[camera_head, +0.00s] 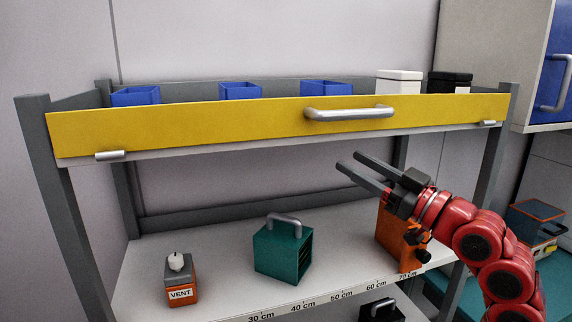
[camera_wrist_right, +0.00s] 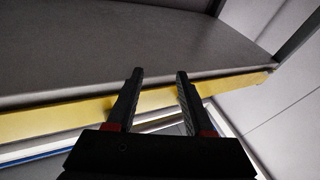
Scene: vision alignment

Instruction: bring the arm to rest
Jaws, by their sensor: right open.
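My right arm (camera_head: 495,245) is red and comes in from the lower right. My right gripper (camera_head: 362,175) is open and empty, in front of the shelf unit, below the yellow front board and above the middle shelf. Its two dark fingers point to the upper left and stand apart. In the right wrist view the open fingers (camera_wrist_right: 158,90) show with nothing between them, and the yellow board (camera_wrist_right: 50,122) lies beyond them. An orange box (camera_head: 397,240) with a black knob stands behind and below the gripper, partly hidden by it. My left gripper is not in view.
The yellow board (camera_head: 220,122) with its silver handle (camera_head: 350,114) fronts the top shelf. Blue bins (camera_head: 240,91), a white box (camera_head: 399,82) and a black box (camera_head: 449,82) stand behind it. A teal box (camera_head: 283,250) and the VENT block (camera_head: 180,280) stand on the middle shelf.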

